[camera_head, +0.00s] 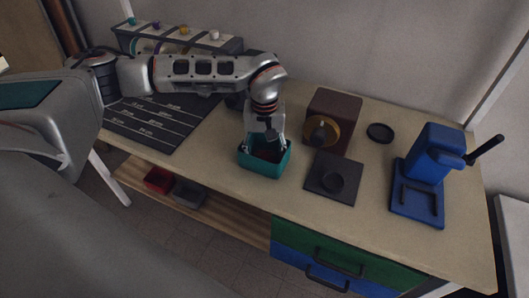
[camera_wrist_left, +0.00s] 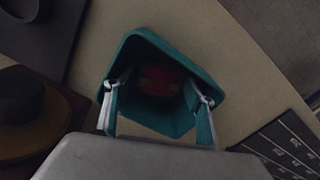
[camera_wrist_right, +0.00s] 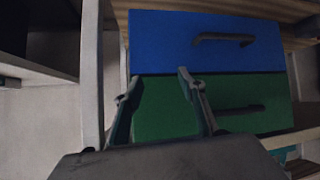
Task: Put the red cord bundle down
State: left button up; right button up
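A teal open-topped bin (camera_head: 262,169) stands near the front edge of the table, and it also fills the middle of the left wrist view (camera_wrist_left: 140,52). A dark red shape, seemingly the red cord bundle (camera_wrist_left: 158,80), lies low inside the bin, in shadow; its outline is unclear. My left gripper (camera_head: 264,147) points down over the bin, its fingers spread wide at the bin's opening with nothing seen between them. My right gripper (camera_wrist_right: 156,82) is open and empty, in front of a green drawer (camera_wrist_right: 165,105) and a blue drawer (camera_wrist_right: 175,40).
Right of the bin are a brown box with a brass disc (camera_head: 345,105), a dark square plate (camera_head: 347,194), a black round dish (camera_head: 380,132) and a blue press (camera_head: 428,170). A black lined mat (camera_head: 150,125) lies left. A spool rack (camera_head: 229,45) stands behind.

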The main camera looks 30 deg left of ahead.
aim_at(264, 155)
pick_arm(q)
notch_tip(264, 155, up, 12)
jog(key=shift+r+p, duration=0.2)
jog(key=shift+p, duration=0.15)
dwell(0.7)
